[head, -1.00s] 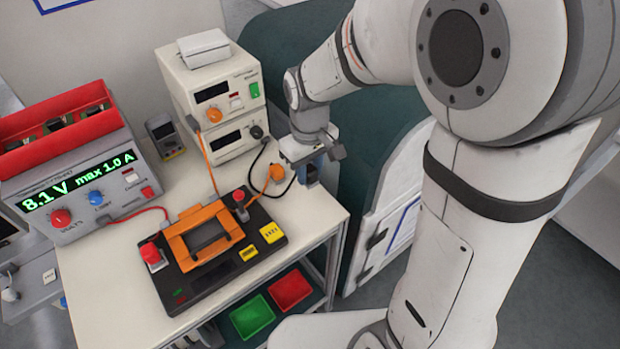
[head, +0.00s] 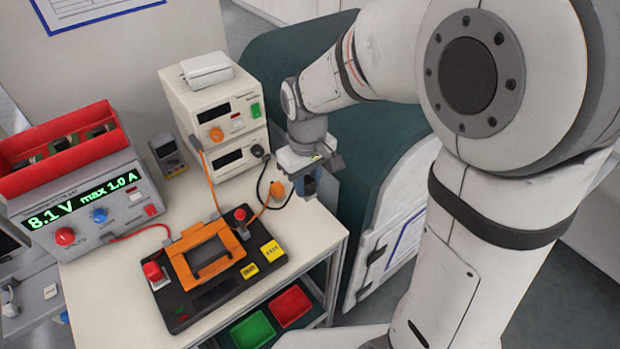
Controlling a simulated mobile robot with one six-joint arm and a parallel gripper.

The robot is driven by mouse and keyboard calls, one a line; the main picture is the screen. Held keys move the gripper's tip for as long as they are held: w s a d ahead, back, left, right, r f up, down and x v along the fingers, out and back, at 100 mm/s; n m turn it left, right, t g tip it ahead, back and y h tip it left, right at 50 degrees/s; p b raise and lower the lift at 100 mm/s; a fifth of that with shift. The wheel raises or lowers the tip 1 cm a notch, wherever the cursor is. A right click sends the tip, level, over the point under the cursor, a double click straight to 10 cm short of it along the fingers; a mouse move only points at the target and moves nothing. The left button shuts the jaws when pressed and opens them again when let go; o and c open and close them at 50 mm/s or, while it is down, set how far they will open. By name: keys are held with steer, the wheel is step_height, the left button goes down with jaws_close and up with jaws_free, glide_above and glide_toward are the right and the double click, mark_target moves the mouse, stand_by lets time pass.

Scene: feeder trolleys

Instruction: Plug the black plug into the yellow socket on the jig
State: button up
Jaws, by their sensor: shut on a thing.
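My gripper (head: 308,186) hangs at the back right edge of the table, to the right of and behind the jig. It is shut on the black plug, which is mostly hidden between the fingers; its black cable (head: 262,180) leads to the gripper. The jig is a black base (head: 183,312) with an orange frame (head: 182,264) on it. A yellow block (head: 273,251), apparently the yellow socket, sits at its right end, below and left of my gripper in the picture. A smaller yellow piece (head: 250,271) lies beside it.
A red knob (head: 240,216) rises from the jig near an orange plug (head: 277,190). Stacked cream instruments (head: 215,110), a meter (head: 167,153) and a power supply (head: 90,200) stand behind and left. Green (head: 252,331) and red (head: 291,306) bins are below.

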steer(key=s+a, duration=0.7)
steer(key=a, duration=0.1)
steer(key=shift+s+a, duration=0.25)
steer(key=shift+a, duration=0.05)
stand_by(0.3)
steer(key=shift+b, duration=0.3)
steer(key=shift+f+b, duration=1.2)
steer(key=shift+f, duration=0.3)
steer(key=shift+f, duration=0.1)
steer(key=shift+f+b, duration=2.35)
steer(key=shift+f, duration=0.6)
steer(key=shift+f+b, duration=0.4)
steer(key=shift+f, duration=0.2)
steer(key=o, duration=1.1)
steer(key=shift+c, duration=0.2)
steer(key=shift+r, duration=0.1)
step_height(320, 180, up, 8)
